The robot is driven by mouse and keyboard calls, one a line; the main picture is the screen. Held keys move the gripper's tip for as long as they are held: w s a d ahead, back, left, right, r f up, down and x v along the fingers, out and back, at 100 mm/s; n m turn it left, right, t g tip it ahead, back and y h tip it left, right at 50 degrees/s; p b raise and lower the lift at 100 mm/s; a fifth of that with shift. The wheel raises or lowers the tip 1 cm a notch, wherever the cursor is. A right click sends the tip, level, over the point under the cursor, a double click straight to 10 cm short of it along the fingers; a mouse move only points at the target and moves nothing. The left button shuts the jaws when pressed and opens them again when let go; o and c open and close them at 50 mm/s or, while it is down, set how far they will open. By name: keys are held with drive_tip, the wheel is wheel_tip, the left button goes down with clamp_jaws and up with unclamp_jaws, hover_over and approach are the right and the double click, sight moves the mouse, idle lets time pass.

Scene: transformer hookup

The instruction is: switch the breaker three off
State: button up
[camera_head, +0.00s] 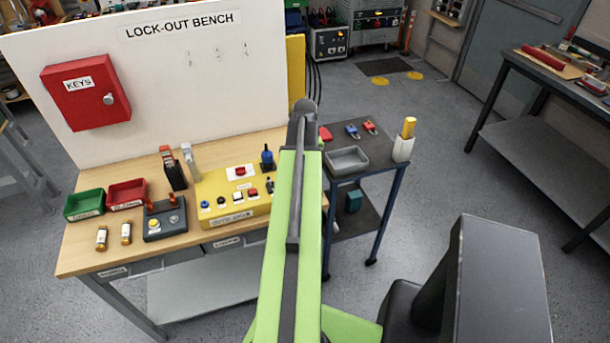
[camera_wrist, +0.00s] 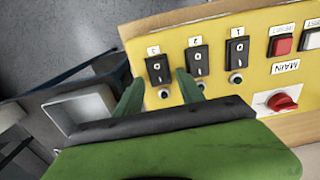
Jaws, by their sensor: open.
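The yellow control box (camera_head: 212,222) stands on the lock-out bench, and its right part is hidden behind my arm in the head view. In the wrist view its yellow face (camera_wrist: 215,88) appears upside down, with black breakers three (camera_wrist: 158,69), two (camera_wrist: 197,57) and one (camera_wrist: 237,50) in a row. Their on or off positions are hard to tell. My gripper (camera_wrist: 159,77) is open and empty, its fingertips on either side of breaker three's near end. I cannot tell whether it touches. My gripper is hidden in the head view.
The box also bears a red MAIN knob (camera_wrist: 284,103) and a red reset button (camera_wrist: 283,46). A blue-topped item (camera_head: 267,158) stands behind the box. A cart with a grey tray (camera_head: 346,161) stands to the right. Red (camera_head: 127,193) and green bins (camera_head: 84,204) sit at the bench's left.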

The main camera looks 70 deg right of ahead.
drive_tip(key=shift+c, duration=0.3)
clamp_jaws()
drive_tip(key=shift+s+a+t+h, duration=0.3)
drive_tip(key=shift+a+t+h, duration=0.15)
drive_tip(key=shift+t+h, duration=0.2)
drive_tip(key=shift+h+b, duration=0.25)
drive_tip(key=shift+b, duration=0.05)
drive_tip(key=shift+d+r+t, duration=0.1)
drive_tip(key=shift+r+t, duration=0.05)
drive_tip(key=shift+t, duration=0.2)
drive_tip(key=shift+o, duration=0.3)
unclamp_jaws()
